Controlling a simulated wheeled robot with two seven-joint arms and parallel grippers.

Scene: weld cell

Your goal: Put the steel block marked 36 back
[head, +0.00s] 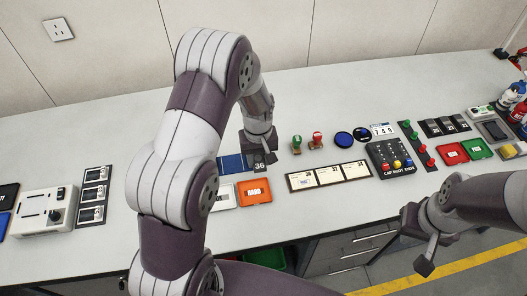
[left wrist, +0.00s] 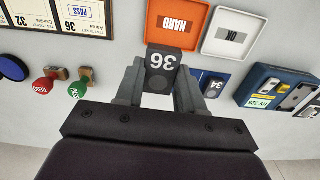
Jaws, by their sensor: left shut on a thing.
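The dark steel block marked 36 (head: 260,167) is between the fingers of my left gripper (head: 262,152), over the bench. In the left wrist view, the block (left wrist: 162,62) shows its white number upside down, with the two fingers of the left gripper (left wrist: 160,90) closed on its sides. A blue holder (head: 232,163) lies just left of the block in the head view. In the left wrist view, a block marked 34 (left wrist: 213,86) shows beside the right finger; the finger hides part of that area. My right gripper (head: 418,242) hangs by the bench's front edge; its opening is unclear.
An orange tray marked HARD (head: 254,191) and a white tray (head: 223,196) lie in front of the block. Green (head: 297,142) and red (head: 318,139) stamps stand to its right. A card strip (head: 328,176) lies nearer the front. Bare bench lies behind the stamps.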

